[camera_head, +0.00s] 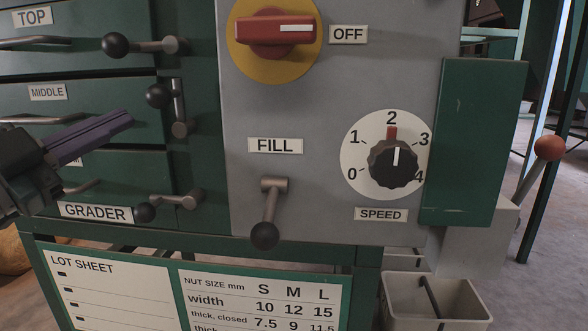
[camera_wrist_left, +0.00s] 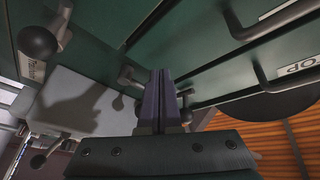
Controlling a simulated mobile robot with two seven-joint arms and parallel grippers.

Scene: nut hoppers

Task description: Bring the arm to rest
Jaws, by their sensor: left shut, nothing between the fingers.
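My left gripper (camera_head: 112,128) comes in from the left in the head view, in front of the green drawer fronts beside the MIDDLE drawer (camera_head: 100,105). Its fingers are together with nothing between them, and they point right. In the left wrist view the shut fingers of my left gripper (camera_wrist_left: 161,90) point away toward the green cabinet. I cannot tell from the frames whether they touch a drawer front. My right gripper does not show in either view.
Drawer latches with black knobs (camera_head: 115,45) stick out near the gripper. A grey panel (camera_head: 330,200) carries a red OFF switch (camera_head: 272,31), a FILL lever (camera_head: 270,210) and a SPEED dial (camera_head: 393,163). A red-knobbed lever (camera_head: 548,148) and a pale bin (camera_head: 440,305) are at right.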

